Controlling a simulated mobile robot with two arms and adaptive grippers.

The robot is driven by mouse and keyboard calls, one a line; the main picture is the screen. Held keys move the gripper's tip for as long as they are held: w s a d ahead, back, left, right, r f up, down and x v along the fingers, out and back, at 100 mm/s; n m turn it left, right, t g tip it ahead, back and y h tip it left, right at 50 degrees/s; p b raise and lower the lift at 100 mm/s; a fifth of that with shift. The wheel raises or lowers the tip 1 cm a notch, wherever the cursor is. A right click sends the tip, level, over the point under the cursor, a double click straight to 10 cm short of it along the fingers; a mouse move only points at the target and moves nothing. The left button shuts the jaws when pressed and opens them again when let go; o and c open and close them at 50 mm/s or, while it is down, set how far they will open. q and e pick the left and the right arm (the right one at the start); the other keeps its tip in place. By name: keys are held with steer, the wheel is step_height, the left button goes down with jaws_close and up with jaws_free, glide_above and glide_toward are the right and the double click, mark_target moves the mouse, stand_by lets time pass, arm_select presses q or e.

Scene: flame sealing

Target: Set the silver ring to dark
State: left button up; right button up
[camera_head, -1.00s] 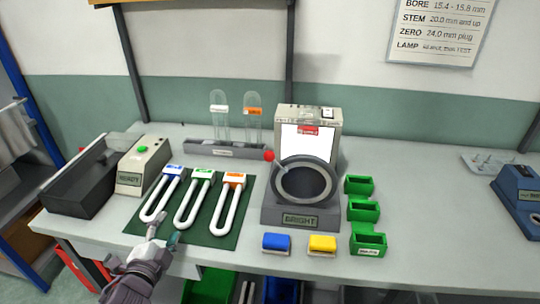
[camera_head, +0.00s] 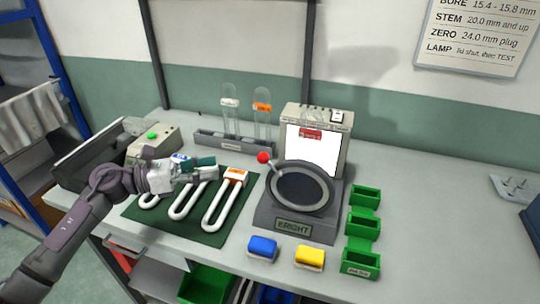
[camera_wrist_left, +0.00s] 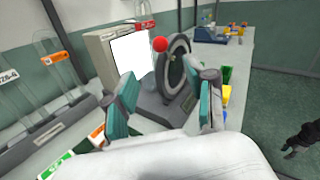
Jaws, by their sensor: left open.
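The silver ring (camera_head: 331,190) surrounds a dark round disc on a grey stand whose label (camera_head: 293,227) reads BRIGHT. A short lever with a red ball (camera_head: 264,157) sticks out at the ring's upper left; the ball also shows in the left wrist view (camera_wrist_left: 160,44). My left gripper (camera_head: 210,167) is open and empty, above the white U-shaped tubes and left of the ring, apart from it. In the left wrist view its two fingers (camera_wrist_left: 167,95) point towards the ring and ball. My right gripper is not in view.
A lit white panel box (camera_head: 318,150) stands behind the ring. White U-shaped tubes (camera_head: 222,205) lie on a green mat under my left gripper. A rack with glass tubes (camera_head: 235,146) is behind. Blue (camera_head: 262,247) and yellow (camera_head: 310,257) blocks and green bins (camera_head: 362,224) stand in front and right.

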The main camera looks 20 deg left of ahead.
arm_select(q)
steer(key=p, duration=0.2)
glide_toward(259, 158)
steer(key=w+x, duration=0.1)
steer(key=x, duration=0.2)
steer(key=p+x, duration=0.1)
steer(key=x, duration=0.1)
steer(key=p+x, duration=0.1)
steer(key=x, duration=0.1)
steer(key=p+x, duration=0.1)
steer(key=x, duration=0.1)
steer(key=shift+w+d+f, duration=0.1)
steer(key=shift+d+f, duration=0.15)
steer(key=shift+d, duration=0.1)
steer(key=shift+w+d+f, duration=0.1)
steer(key=shift+w+d, duration=0.15)
steer(key=shift+d, duration=0.15)
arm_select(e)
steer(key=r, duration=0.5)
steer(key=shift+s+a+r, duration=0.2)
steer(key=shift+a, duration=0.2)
arm_select(q)
jaws_close()
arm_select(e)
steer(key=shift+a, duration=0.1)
